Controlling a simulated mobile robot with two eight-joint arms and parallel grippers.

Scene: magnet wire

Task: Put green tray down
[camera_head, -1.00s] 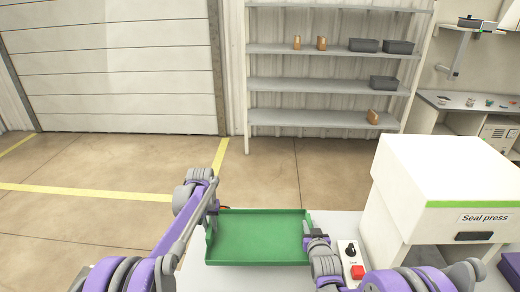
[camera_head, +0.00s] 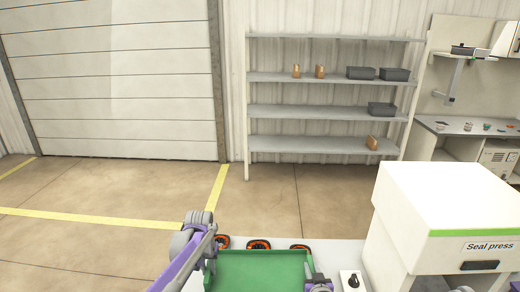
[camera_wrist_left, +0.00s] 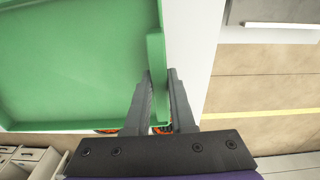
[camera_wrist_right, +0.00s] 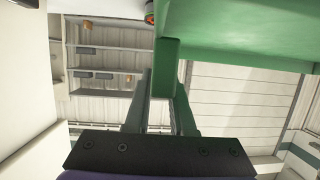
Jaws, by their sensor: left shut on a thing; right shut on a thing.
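The green tray (camera_head: 258,272) is at the bottom of the head view, cut off by the lower edge, and looks empty. My left gripper (camera_wrist_left: 160,75) is shut on one side wall of the tray, with one finger on each side of it. My right gripper (camera_wrist_right: 164,72) is shut on the opposite side wall in the same way. In the head view the right gripper (camera_head: 317,284) is at the tray's right side. Whether the tray's underside touches the white table (camera_head: 335,250) is hidden.
Several orange-and-black round things (camera_head: 259,244) stand right behind the tray's back edge. A black knob box (camera_head: 351,280) and the white Seal press (camera_head: 445,215) are to the right. A shelf rack (camera_head: 330,112) stands at the back wall, beyond open floor.

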